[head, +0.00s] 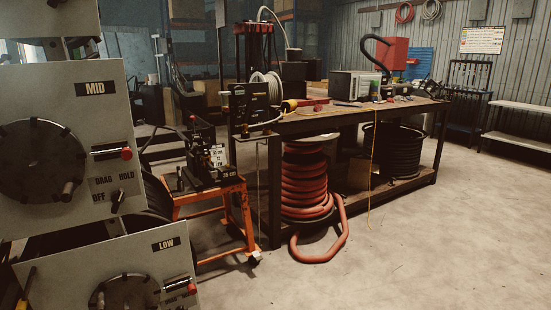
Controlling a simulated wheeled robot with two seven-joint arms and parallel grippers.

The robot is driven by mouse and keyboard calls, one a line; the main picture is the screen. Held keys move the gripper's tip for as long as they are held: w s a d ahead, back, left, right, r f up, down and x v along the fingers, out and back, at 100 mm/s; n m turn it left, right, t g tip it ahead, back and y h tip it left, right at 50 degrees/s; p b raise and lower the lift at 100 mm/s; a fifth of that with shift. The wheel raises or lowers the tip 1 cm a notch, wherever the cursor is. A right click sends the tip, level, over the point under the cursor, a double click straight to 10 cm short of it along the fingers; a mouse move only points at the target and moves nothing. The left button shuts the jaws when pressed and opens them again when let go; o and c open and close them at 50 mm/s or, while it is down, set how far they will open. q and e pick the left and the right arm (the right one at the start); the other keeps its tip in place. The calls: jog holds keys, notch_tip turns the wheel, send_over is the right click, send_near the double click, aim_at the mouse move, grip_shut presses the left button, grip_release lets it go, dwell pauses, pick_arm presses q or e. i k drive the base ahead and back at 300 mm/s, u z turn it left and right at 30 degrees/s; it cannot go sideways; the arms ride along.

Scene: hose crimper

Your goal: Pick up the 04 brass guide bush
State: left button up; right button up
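I cannot make out the brass guide bush in the head view; nothing here clearly reads as one. A small orange stand (207,196) carries a dark machine (203,160) with small pale labels, and little dark parts lie on its top. The dark workbench (330,124) behind it holds many small items, too small to tell apart. Neither of my grippers is in view.
Large grey panels marked MID (65,145) and LOW (115,285) block the near left. A coil of red hose (306,180) stands under the bench, its end on the floor. A black hose coil (393,150) is farther right. The concrete floor (440,240) at right is clear.

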aim_at(205, 156)
jog(key=z, duration=0.15)
jog(key=i, duration=3.6)
jog(key=u, duration=2.9)
